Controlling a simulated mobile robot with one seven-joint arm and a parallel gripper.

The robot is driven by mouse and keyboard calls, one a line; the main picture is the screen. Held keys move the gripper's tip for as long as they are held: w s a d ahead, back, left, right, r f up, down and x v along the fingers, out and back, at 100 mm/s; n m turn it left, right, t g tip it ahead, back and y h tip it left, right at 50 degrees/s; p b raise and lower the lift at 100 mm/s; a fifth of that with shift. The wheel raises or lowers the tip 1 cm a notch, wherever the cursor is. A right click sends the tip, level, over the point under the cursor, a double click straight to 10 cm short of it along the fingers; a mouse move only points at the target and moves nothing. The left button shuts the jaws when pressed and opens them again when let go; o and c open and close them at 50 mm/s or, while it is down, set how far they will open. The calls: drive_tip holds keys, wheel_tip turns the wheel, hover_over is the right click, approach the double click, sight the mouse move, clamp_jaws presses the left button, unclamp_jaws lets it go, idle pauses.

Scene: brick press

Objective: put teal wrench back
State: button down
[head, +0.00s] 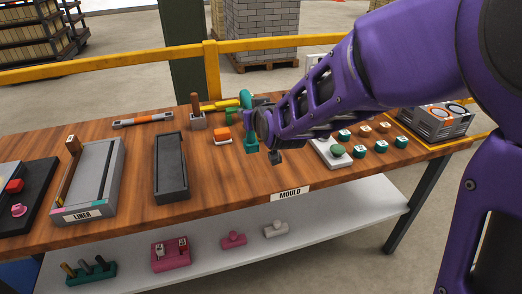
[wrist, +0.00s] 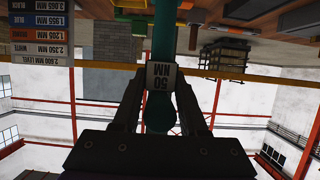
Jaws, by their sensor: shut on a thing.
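The teal wrench (head: 251,144) is in my gripper (head: 264,124), above the wooden bench toward its back middle. In the wrist view my gripper's two fingers (wrist: 159,88) are shut on the wrench (wrist: 160,118), at a pale block marked "50 NM" (wrist: 161,76). The wrench's shaft runs on past the top of that picture. In the head view my gripper and arm hide part of the wrench. I cannot tell where its resting place is.
On the bench (head: 225,183) stand a grey tray marked LINER (head: 88,205), a dark mould (head: 171,170), an orange-topped block (head: 222,134) and a grey holder (head: 198,122). A white plate (head: 331,157) and several teal-and-white pieces lie right of my gripper. A yellow rail (head: 110,66) runs behind.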

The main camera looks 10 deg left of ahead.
sight(252, 144)
wheel_tip(252, 144, down, 10)
drive_tip(key=shift+r+b, duration=0.1)
drive_tip(key=shift+b, duration=0.45)
drive_tip(key=shift+f+b, duration=0.25)
drive_tip(key=shift+b, duration=0.05)
drive_tip(key=shift+c, duration=2.2)
unclamp_jaws()
drive_tip(key=shift+r, duration=0.1)
drive_tip(key=shift+r+p, duration=0.25)
drive_tip(key=shift+p, duration=0.2)
drive_tip(key=v, duration=1.2)
drive_tip(key=shift+a, duration=0.1)
